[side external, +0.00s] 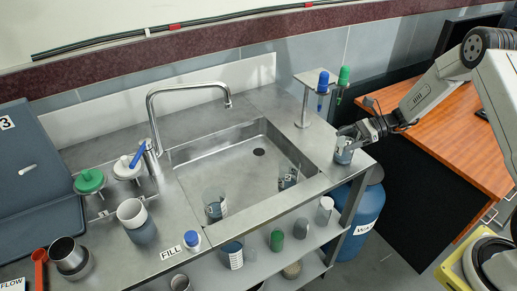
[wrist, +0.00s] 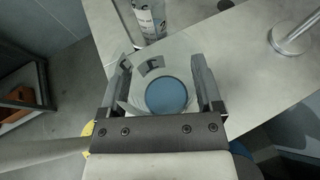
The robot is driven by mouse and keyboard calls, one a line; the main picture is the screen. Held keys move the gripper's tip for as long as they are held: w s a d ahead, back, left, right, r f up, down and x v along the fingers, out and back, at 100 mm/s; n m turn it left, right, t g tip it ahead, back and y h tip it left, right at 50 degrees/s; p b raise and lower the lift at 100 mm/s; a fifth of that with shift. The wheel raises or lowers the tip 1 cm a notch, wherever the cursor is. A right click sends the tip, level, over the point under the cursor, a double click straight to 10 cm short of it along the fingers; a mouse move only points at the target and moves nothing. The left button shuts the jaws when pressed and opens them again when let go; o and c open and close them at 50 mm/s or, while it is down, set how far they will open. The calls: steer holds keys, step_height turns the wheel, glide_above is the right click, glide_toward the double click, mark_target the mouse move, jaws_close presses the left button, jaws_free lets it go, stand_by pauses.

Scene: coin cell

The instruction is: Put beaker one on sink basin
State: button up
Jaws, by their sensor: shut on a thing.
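My gripper (side external: 349,135) is at the right end of the steel counter, shut on a clear beaker (side external: 343,155) with a label. In the wrist view, the beaker, with blue liquid (wrist: 167,95) inside, sits between the two fingers (wrist: 164,90). The sink basin (side external: 215,174) lies left of my gripper. Two clear vessels stand in it, one front left (side external: 214,207) and one at the right (side external: 287,178).
A steel stand (side external: 304,103) holding blue and green-topped tools rises behind my gripper. The faucet (side external: 152,112) arches at the basin's back left. A lower shelf (side external: 262,262) with several bottles runs along the front. The basin's middle is clear.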

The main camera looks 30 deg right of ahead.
steer(key=shift+r, duration=0.25)
steer(key=shift+r, duration=1.35)
steer(key=s+a+r, duration=0.2)
steer(key=s+r, duration=0.7)
steer(key=s, duration=0.4)
steer(key=shift+s+a+r, duration=0.2)
steer(key=shift+s+r, duration=0.05)
steer(key=shift+r, duration=0.1)
steer(key=shift+s, duration=0.1)
stand_by(0.6)
steer(key=w+a+f+m+t+h, duration=0.1)
steer(key=w+a+f, duration=0.3)
steer(key=w+a, duration=0.4)
steer(key=w+a+f+m+t+h, duration=0.2)
steer(key=w+a, duration=0.6)
steer(key=a, duration=0.8)
steer(key=shift+a+f+m+t, duration=0.15)
steer(key=shift+f+m+t, duration=0.65)
steer(key=shift+f, duration=0.25)
